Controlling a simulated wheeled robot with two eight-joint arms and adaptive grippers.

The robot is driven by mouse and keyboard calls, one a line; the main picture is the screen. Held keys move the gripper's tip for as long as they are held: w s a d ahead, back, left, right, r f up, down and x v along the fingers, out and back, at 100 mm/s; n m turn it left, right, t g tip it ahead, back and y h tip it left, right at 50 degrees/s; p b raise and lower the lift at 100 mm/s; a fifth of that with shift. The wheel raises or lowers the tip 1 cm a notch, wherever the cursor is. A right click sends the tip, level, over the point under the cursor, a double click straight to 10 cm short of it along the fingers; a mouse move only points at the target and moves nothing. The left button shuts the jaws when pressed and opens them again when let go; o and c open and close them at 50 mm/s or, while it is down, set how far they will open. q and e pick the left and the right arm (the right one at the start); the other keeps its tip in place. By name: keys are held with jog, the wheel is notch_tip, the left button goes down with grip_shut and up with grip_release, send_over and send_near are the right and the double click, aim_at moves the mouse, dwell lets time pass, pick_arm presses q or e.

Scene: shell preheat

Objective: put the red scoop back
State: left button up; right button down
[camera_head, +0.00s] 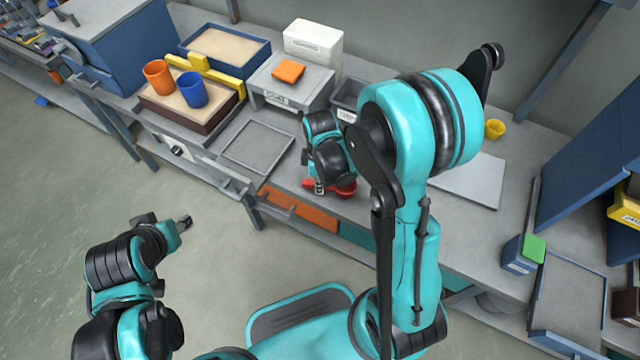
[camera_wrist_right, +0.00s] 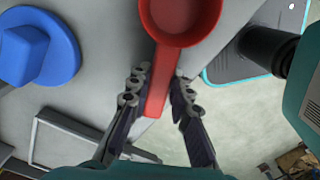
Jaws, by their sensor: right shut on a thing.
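The red scoop (camera_head: 346,189) is at the bench's front edge in the head view, partly hidden by my right gripper (camera_head: 319,187). In the right wrist view the scoop's round bowl (camera_wrist_right: 182,18) points away from my palm, and its handle lies between the two fingers of my right gripper (camera_wrist_right: 160,95). The right gripper is shut on that handle. I cannot tell whether the scoop touches the bench. My left gripper (camera_head: 184,223) is over the floor at lower left, away from the bench; its finger opening is unclear.
A shallow grey tray frame (camera_head: 257,146) lies left of the scoop. An orange cup (camera_head: 158,78) and a blue cup (camera_head: 192,90) stand on a brown block. A pale board (camera_head: 468,180) and a yellow cup (camera_head: 495,129) are to the right. A blue round object (camera_wrist_right: 38,46) shows in the wrist view.

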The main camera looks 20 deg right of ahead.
jog(key=shift+r, duration=0.1)
jog(key=c, duration=1.4)
grip_release()
